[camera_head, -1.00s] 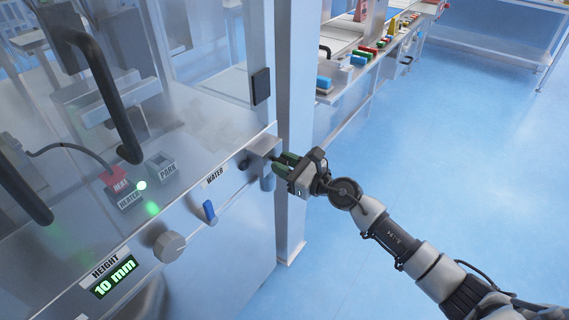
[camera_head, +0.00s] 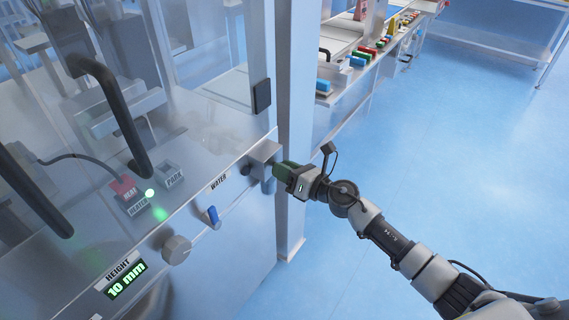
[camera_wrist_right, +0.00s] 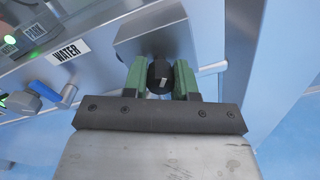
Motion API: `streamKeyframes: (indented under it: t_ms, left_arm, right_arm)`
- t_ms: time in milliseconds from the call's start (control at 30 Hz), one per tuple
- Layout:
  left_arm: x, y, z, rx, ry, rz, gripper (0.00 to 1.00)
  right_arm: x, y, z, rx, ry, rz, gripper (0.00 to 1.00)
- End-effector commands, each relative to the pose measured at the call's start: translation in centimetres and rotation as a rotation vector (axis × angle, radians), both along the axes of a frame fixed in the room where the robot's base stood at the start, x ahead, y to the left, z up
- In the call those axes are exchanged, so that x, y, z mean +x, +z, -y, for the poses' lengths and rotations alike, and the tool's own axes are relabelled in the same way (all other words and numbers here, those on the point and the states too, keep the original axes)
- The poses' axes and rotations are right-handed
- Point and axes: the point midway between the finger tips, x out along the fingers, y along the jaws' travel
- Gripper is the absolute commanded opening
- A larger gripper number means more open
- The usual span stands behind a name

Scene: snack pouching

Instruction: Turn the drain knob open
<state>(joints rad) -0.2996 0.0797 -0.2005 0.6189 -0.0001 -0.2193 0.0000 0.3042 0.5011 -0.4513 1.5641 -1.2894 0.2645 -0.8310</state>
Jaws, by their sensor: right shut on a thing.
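The drain knob (camera_wrist_right: 160,76) is black with a small pale mark on its face, in front of a grey metal box (camera_wrist_right: 152,38) on the machine's front. In the right wrist view my right gripper (camera_wrist_right: 161,80) has its two green fingers on either side of the knob, shut on it. In the head view my right gripper (camera_head: 281,171) reaches the box (camera_head: 263,154) from the right, and its fingers and hand largely hide the knob. My left gripper is not in view.
A blue WATER lever (camera_head: 212,215) and a grey round knob (camera_head: 176,249) sit left of the box, above a 10 mm height display (camera_head: 126,278). A metal post (camera_head: 294,130) stands just behind my right gripper. Open blue floor lies to the right.

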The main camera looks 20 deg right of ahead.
Motion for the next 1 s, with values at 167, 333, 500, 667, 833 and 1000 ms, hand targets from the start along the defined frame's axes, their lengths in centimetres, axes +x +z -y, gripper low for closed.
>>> streamKeyframes:
  t_ms: [167,333,500,667,833,1000]
  left_arm:
    - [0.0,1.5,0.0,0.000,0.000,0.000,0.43]
    - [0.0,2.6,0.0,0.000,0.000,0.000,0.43]
    - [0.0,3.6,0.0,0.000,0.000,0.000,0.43]
    - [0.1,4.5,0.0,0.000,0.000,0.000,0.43]
    - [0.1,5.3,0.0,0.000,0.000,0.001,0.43]
    - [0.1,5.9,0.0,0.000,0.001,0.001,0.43]
  right_arm:
    - [0.0,0.3,0.0,0.135,-0.003,-0.105,0.04]
    - [0.0,0.3,0.0,0.262,-0.003,-0.205,0.04]
    - [0.0,0.3,0.1,0.389,-0.002,-0.303,0.04]
    - [0.0,0.3,0.1,0.503,-0.003,-0.393,0.04]
    - [0.0,0.3,0.1,0.609,-0.004,-0.475,0.04]
    - [0.0,0.2,0.1,0.690,-0.002,-0.538,0.04]
